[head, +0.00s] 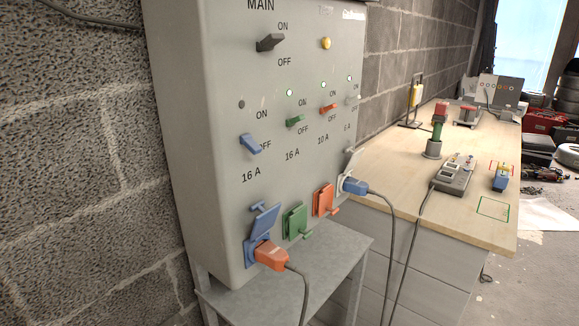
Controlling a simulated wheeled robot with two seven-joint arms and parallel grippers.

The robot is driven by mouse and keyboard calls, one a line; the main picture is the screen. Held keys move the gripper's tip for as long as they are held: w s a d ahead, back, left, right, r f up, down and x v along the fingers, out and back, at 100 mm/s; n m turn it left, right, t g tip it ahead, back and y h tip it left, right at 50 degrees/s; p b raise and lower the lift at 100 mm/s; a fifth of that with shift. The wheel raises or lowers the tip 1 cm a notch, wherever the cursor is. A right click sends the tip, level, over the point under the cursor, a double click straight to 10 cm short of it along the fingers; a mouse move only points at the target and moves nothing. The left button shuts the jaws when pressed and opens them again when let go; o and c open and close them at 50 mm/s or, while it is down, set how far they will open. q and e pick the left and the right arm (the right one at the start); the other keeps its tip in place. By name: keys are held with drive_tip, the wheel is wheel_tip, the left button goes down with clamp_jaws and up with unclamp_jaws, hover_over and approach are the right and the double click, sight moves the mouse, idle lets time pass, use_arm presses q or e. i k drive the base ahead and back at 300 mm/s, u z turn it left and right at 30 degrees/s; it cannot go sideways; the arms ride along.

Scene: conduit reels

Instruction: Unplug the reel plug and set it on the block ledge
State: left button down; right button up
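Neither of my grippers is in view. An orange plug (270,255) sits in the blue-lidded socket (262,222) low on the grey cabinet (225,190), its lid raised. A dark cable hangs from it. A blue plug (355,187) sits in the rightmost socket, and its cable (391,235) drops past the bench front. No reel shows, so I cannot tell which plug belongs to it. The green socket (297,221) and orange socket (324,200) hold no plug. A grey multi-socket block (455,175) lies on the bench, its cable hanging down. I cannot identify its ledge for certain.
A grey metal stand (325,262) is under the cabinet. The cabinet front has several switch levers, including a dark main lever (270,42). A rough block wall is left.

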sight(265, 252)
drive_tip(key=u, duration=3.75)
drive_tip(key=k, duration=2.25)
drive_tip(key=z, duration=2)
drive_tip(key=i, duration=0.5)
drive_tip(key=u, duration=0.05)
